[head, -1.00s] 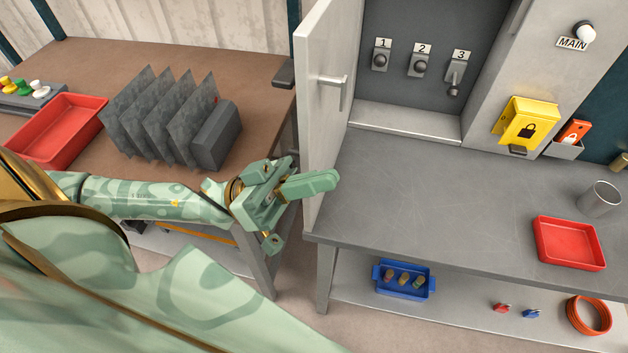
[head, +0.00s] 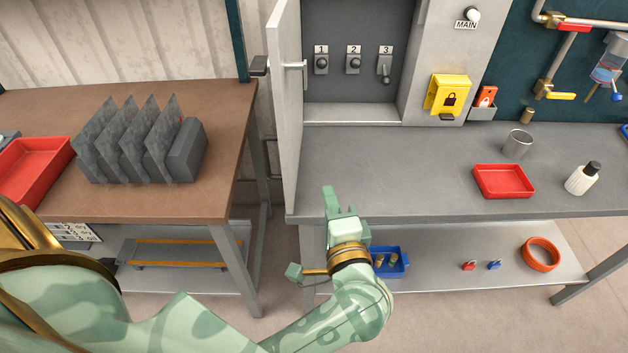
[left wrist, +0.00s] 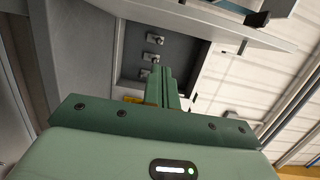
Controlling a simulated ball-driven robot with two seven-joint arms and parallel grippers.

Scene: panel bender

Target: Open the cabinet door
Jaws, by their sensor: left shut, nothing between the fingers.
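The cabinet door (head: 285,110) is a light grey panel at the left side of the grey cabinet (head: 356,60). It stands swung out, and the cabinet inside shows with switches labelled 1, 2 and 3. The door's bar handle (head: 303,75) faces the cabinet opening. My left gripper (head: 338,200) is shut and empty at the front edge of the grey bench, below and to the right of the door, apart from it. In the left wrist view its closed fingers (left wrist: 163,88) point toward the switches (left wrist: 152,55). My right gripper is not in view.
A blue bin (head: 398,263) is on the lower shelf. A brown table (head: 225,120) with upright dark plates (head: 120,140) stands at the left.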

